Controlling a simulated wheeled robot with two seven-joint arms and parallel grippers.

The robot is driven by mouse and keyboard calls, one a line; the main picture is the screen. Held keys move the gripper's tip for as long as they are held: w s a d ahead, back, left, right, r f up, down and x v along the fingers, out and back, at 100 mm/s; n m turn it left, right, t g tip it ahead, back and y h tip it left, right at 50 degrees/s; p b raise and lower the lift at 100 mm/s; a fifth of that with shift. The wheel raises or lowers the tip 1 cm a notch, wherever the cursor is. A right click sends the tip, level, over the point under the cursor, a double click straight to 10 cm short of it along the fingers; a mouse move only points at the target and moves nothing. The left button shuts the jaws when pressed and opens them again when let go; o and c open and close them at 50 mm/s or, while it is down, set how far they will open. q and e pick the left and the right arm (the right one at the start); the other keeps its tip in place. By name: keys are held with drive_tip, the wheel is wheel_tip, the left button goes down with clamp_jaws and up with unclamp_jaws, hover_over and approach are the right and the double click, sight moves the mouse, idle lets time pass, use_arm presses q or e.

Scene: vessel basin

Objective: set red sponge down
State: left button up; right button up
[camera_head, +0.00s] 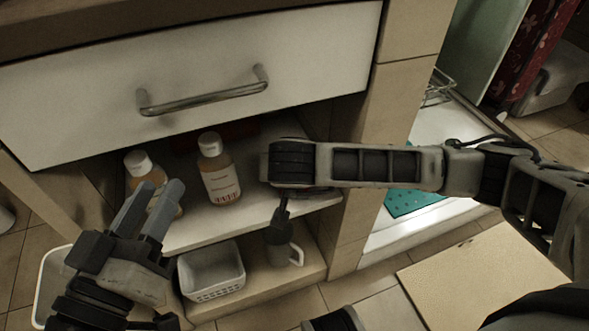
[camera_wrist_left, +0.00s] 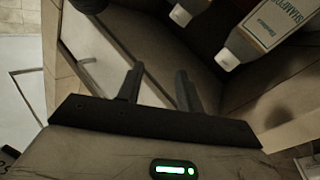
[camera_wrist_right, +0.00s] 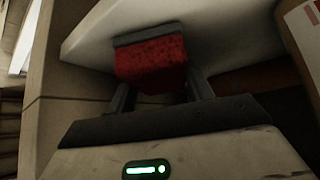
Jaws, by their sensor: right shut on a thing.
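The red sponge (camera_wrist_right: 150,65), with a grey strip along its far edge, sits between the fingers of my right gripper (camera_wrist_right: 158,78) in the right wrist view. The gripper is shut on it. Right beyond it is the white shelf (camera_wrist_right: 100,28); I cannot tell whether the sponge touches it. In the head view my right arm reaches over the right end of the open shelf (camera_head: 245,210), and its fingers and most of the sponge are hidden. My left gripper (camera_head: 162,188) is open and empty, in front of the shelf's left part; its fingers also show in the left wrist view (camera_wrist_left: 160,72).
An upright bottle (camera_head: 219,170) and a second bottle (camera_head: 140,164) stand on the upper shelf. A closed drawer (camera_head: 200,80) with a metal handle overhangs the shelf. The cabinet side (camera_head: 358,190) bounds it on the right.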

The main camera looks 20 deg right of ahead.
drive_tip(key=shift+f, duration=0.1)
drive_tip(key=o, duration=1)
use_arm(q)
drive_tip(key=shift+w+r, duration=0.1)
drive_tip(key=shift+r, duration=0.05)
use_arm(e)
drive_tip(key=p+v, duration=0.2)
drive_tip(key=v, duration=0.2)
drive_tip(key=shift+r, duration=0.35)
use_arm(q)
drive_tip(key=f+g, duration=0.1)
drive_tip(key=s+f+y+p, duration=0.1)
drive_tip(key=f+g+p, duration=0.1)
drive_tip(key=shift+s+f+g+y, duration=0.3)
drive_tip(key=shift+s+f, duration=0.05)
drive_tip(key=shift+f, duration=0.05)
use_arm(e)
drive_tip(key=v, duration=0.7)
drive_tip(key=shift+s, duration=0.4)
use_arm(q)
drive_tip(key=shift+p, duration=0.3)
use_arm(e)
drive_tip(key=shift+a, duration=0.15)
